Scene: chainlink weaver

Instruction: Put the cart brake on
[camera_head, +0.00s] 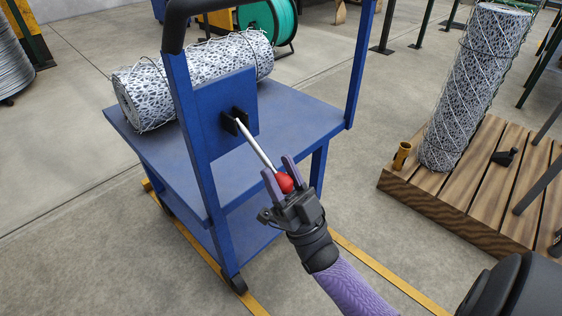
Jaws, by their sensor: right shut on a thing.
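The blue cart (300,115) stands at the centre of the head view. Its brake lever (257,147) is a pale metal rod that comes out of a black bracket (236,122) on a blue plate and slants down to the right. The lever ends in a red ball knob (285,183). My right gripper (279,172) is shut on the red knob, with one finger on each side of it. My left gripper is not in view.
A roll of chain-link mesh (200,75) lies on the cart's top. Another mesh roll (473,85) stands on a wooden pallet (440,205) at the right. Yellow floor lines (375,266) run under and beside the cart. Open concrete floor lies at the left.

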